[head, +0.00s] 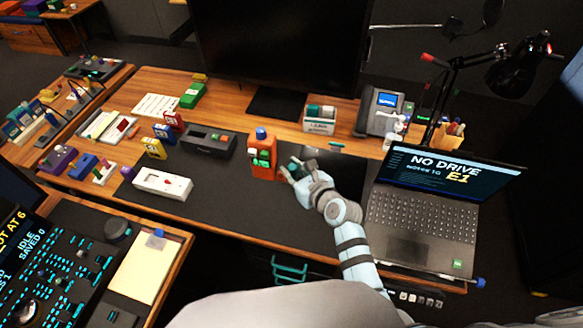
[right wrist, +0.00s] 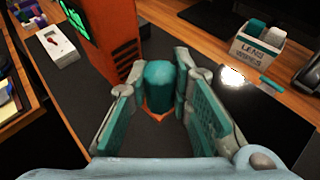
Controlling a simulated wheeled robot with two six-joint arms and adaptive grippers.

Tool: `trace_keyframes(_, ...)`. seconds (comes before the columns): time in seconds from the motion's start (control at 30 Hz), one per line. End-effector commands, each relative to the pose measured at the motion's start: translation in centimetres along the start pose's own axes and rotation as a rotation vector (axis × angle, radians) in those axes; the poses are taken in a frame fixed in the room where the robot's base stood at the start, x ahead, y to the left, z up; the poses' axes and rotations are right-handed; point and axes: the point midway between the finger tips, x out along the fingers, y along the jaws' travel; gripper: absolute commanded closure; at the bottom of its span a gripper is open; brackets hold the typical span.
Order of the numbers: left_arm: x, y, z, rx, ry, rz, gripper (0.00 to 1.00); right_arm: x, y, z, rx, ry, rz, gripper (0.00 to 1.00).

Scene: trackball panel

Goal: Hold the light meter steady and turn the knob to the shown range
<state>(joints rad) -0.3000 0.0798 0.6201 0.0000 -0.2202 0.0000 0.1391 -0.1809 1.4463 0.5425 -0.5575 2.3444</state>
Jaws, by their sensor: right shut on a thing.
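The orange light meter (head: 262,157) stands upright on the dark desk mat, with green and red patches on its front. In the right wrist view its orange side and dark face with green marks (right wrist: 75,16) rise at upper left. My right gripper (head: 287,174) is just right of it. In the right wrist view its fingers (right wrist: 160,112) flank a teal knob-like cylinder (right wrist: 160,84) with an orange tip below. I cannot tell how the cylinder joins the meter. The range setting is not readable. My left gripper is not in view.
An open laptop (head: 420,225) reading "NO DRIVE E1" stands at right. A lens-wipes box (head: 320,125) is behind. A white box with a red mark (head: 162,184) and a dark device (head: 208,141) lie left. The mat's front middle (head: 215,205) is clear.

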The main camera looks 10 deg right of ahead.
Motion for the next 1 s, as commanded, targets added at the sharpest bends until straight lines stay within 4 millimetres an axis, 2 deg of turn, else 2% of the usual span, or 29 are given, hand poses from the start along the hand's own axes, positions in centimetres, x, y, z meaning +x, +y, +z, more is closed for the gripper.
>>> trace_keyframes(0.03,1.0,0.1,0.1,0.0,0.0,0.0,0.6,0.5,0.0,-1.1,0.001,-0.001,0.0,1.0)
trace_keyframes(1.0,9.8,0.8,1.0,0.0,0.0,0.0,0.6,4.9,-0.1,-11.8,0.0,-0.002,-0.001,1.0)
